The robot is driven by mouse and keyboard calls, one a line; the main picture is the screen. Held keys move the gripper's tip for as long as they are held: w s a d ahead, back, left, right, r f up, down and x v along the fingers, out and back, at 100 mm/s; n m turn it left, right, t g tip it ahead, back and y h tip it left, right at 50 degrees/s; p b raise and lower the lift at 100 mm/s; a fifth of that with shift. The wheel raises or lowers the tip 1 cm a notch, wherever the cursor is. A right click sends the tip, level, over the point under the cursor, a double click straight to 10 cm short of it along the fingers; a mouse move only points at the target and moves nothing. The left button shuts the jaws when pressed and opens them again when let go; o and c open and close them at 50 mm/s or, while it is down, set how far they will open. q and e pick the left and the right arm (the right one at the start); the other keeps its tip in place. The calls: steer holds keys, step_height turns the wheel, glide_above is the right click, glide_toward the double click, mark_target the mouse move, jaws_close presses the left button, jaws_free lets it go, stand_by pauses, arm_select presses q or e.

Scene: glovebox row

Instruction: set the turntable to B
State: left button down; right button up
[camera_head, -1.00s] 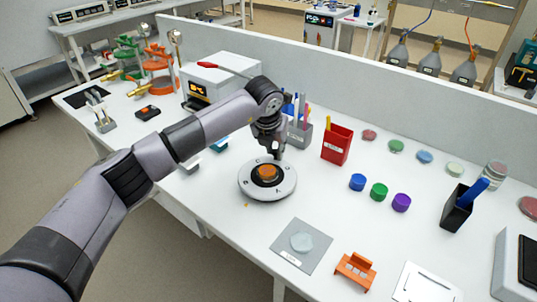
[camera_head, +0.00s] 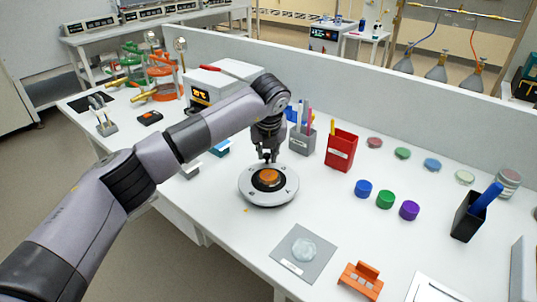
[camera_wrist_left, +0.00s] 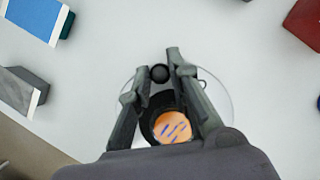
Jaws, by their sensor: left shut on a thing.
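The turntable (camera_head: 256,197) is a round pale grey disc with a dark hub and an orange centre, on the white bench. Its rim marks are too small to read surely in the head view. My left gripper (camera_head: 268,157) reaches down to its far rim. In the left wrist view, the fingers of my left gripper (camera_wrist_left: 166,75) are around a small dark round knob (camera_wrist_left: 159,73) at the disc's far edge and shut on it. The orange centre (camera_wrist_left: 172,127) with blue stripes shows between the fingers. My right gripper is not in view.
A grey pen holder (camera_head: 302,140) and a red bin (camera_head: 341,150) stand behind and right of the turntable. Blue, green and purple caps (camera_head: 385,199) lie to the right. A grey mat (camera_head: 288,263) with a clear dish lies in front right. A white box (camera_head: 216,80) stands behind my arm.

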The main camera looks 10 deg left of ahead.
arm_select(q)
steer(key=shift+a+r+n, duration=0.15)
steer(key=shift+r+n, duration=0.05)
steer(key=shift+n, duration=0.1)
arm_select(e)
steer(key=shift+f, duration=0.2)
arm_select(q)
steer(key=c, duration=1.8)
jaws_free()
steer(key=shift+o, duration=1.4)
steer(key=shift+f, duration=0.1)
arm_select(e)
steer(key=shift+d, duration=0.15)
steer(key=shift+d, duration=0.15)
arm_select(q)
steer(key=v, duration=1.2)
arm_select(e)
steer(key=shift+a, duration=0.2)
arm_select(q)
steer(key=shift+s+f, duration=0.15)
steer(key=shift+f, duration=0.05)
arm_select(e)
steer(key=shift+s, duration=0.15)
